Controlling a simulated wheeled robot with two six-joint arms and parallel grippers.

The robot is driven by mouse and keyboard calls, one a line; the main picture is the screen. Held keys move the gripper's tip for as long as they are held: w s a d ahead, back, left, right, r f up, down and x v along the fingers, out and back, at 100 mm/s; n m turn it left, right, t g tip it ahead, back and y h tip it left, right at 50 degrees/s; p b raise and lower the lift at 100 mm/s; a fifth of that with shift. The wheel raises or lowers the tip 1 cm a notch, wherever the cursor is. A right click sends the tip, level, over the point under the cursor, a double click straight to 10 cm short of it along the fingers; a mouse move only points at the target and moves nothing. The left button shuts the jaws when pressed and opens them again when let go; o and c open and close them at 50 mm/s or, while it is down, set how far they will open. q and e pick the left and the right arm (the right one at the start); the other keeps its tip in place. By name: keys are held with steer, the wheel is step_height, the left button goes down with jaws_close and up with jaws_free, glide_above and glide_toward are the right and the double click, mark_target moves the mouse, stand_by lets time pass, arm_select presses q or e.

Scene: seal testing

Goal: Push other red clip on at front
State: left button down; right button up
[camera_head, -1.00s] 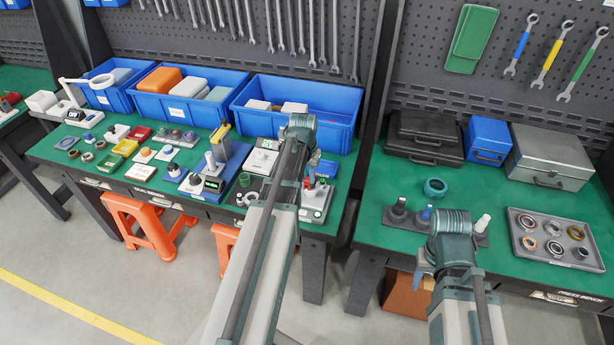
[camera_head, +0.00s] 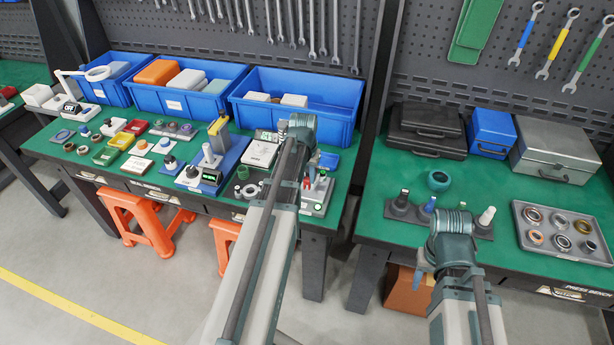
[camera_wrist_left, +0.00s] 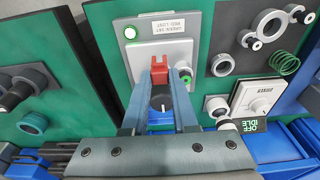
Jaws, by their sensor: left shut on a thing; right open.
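A small red clip (camera_wrist_left: 160,70) is between the fingertips of my left gripper (camera_wrist_left: 160,78) in the left wrist view, and the gripper is shut on it. Just beyond is the grey test fixture (camera_wrist_left: 141,60), with a printed label, a round green lamp and a green-ringed knob. A blue part with a dark round top (camera_wrist_left: 160,108) shows between the fingers. Whether the clip touches the fixture cannot be told. In the head view the fixture (camera_head: 318,196) is at the bench's right end, partly behind my left arm. My right gripper (camera_head: 424,262) is open over the right bench's front edge, its fingertips partly hidden.
Blue bins (camera_head: 297,105) line the back of the left bench. A dark board (camera_wrist_left: 240,50) with rings and a green spring lies beside the fixture. On the right bench are a peg stand (camera_head: 480,232), a teal ring (camera_head: 438,180) and a grey tray (camera_head: 520,222) of rings.

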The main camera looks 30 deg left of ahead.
arm_select(q)
steer(key=shift+f+b, duration=1.3)
stand_by(0.6)
steer(key=c, duration=0.6)
jaws_free()
steer(key=shift+r, duration=0.15)
step_height(320, 180, up, 7)
steer(key=p, duration=0.7)
